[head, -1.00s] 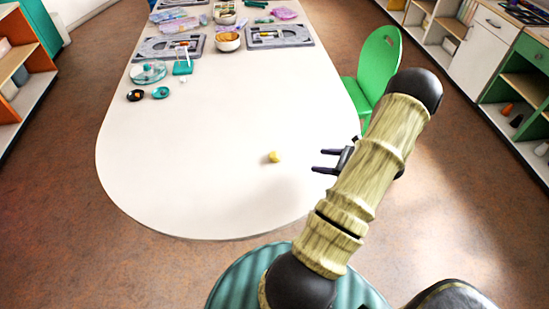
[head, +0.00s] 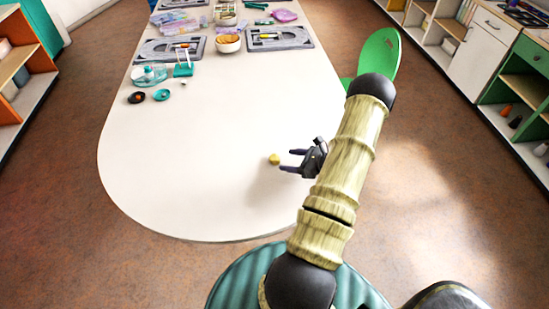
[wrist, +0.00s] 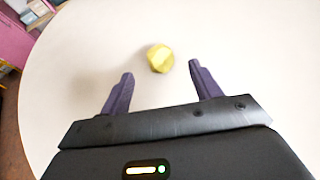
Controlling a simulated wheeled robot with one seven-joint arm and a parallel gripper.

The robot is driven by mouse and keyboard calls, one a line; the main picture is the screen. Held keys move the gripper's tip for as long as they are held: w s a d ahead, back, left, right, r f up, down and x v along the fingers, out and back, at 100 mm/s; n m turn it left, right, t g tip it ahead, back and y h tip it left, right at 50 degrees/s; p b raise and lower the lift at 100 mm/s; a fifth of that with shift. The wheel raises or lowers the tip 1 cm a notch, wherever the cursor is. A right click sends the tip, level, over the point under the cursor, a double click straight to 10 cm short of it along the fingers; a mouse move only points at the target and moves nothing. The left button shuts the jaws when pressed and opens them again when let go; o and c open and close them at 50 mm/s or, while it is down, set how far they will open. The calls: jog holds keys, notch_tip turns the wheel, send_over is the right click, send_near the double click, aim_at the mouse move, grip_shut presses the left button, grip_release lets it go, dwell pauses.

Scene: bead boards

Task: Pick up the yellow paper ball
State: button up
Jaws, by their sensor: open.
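The yellow paper ball (head: 274,159) lies on the white table, toward its near end in the head view. In the wrist view the ball (wrist: 160,58) is a crumpled yellow lump just beyond the fingertips, about midway between them and slightly right. My gripper (head: 287,161) is open and empty, to the right of the ball with its fingers pointing left toward it. Both dark fingers show apart in the wrist view (wrist: 161,70). The ball is apart from both fingers.
The white table (head: 190,175) is bare around the ball. Grey bead boards (head: 279,38), a bowl (head: 228,43) and small teal items (head: 161,95) stand toward the far end. A green chair (head: 380,55) stands at the table's right side.

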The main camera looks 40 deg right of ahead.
aim_at(278, 158)
jog(key=shift+w+f, duration=0.1)
jog(key=shift+w, duration=0.05)
jog(key=shift+r+p+x, duration=0.2)
jog(key=shift+p+x, duration=0.45)
jog(key=shift+x, duration=1.95)
jog(key=shift+a, duration=0.1)
jog(key=c, duration=1.1)
